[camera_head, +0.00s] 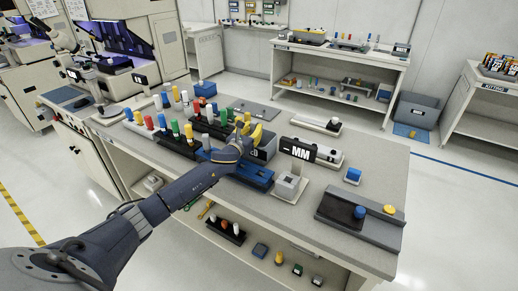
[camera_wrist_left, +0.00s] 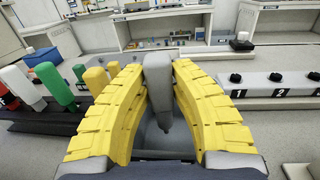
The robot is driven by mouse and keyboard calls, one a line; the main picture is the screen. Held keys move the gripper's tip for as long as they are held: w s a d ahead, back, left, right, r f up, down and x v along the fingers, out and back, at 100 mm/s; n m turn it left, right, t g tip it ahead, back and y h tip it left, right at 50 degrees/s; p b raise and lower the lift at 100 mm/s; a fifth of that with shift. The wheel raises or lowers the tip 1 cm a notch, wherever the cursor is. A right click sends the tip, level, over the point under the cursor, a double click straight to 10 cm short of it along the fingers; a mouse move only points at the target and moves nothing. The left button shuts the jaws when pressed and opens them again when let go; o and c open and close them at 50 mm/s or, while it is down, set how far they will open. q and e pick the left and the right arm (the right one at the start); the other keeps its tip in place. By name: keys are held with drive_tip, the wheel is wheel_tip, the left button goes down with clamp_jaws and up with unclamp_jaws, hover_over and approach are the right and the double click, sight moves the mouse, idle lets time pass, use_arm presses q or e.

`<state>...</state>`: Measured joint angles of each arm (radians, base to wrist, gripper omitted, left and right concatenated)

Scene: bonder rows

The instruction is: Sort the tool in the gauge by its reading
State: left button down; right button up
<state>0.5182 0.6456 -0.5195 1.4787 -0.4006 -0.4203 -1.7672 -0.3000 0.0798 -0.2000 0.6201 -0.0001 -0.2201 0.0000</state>
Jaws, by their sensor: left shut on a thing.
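My left gripper (camera_head: 243,128) has yellow fingers and is above the middle of the bench. In the left wrist view its fingers (camera_wrist_left: 158,100) are closed around a grey tool (camera_wrist_left: 157,72) with a thick handle and a tapered lower end. The tool hangs over a grey bin (camera_head: 266,150); I cannot tell if its tip is inside. A black display (camera_head: 299,150) reads "-MM" with no clear number. A pale block on a plate, seemingly the gauge (camera_head: 288,187), stands in front of the display, with no coloured tool in it. My right gripper is not in view.
Dark racks (camera_head: 175,138) of red, green, white, blue and yellow tools stand left of the gripper. A blue tray (camera_head: 243,173) lies in front of the bin. A grey plate with blue and yellow knobs (camera_head: 345,222) is at right. A strip with black knobs (camera_wrist_left: 285,85) is numbered.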

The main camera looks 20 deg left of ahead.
use_arm(q)
drive_tip(key=c, duration=1.2)
unclamp_jaws()
drive_tip(key=shift+s, duration=0.1)
drive_tip(key=s, duration=1.1)
drive_tip(key=shift+s, duration=0.4)
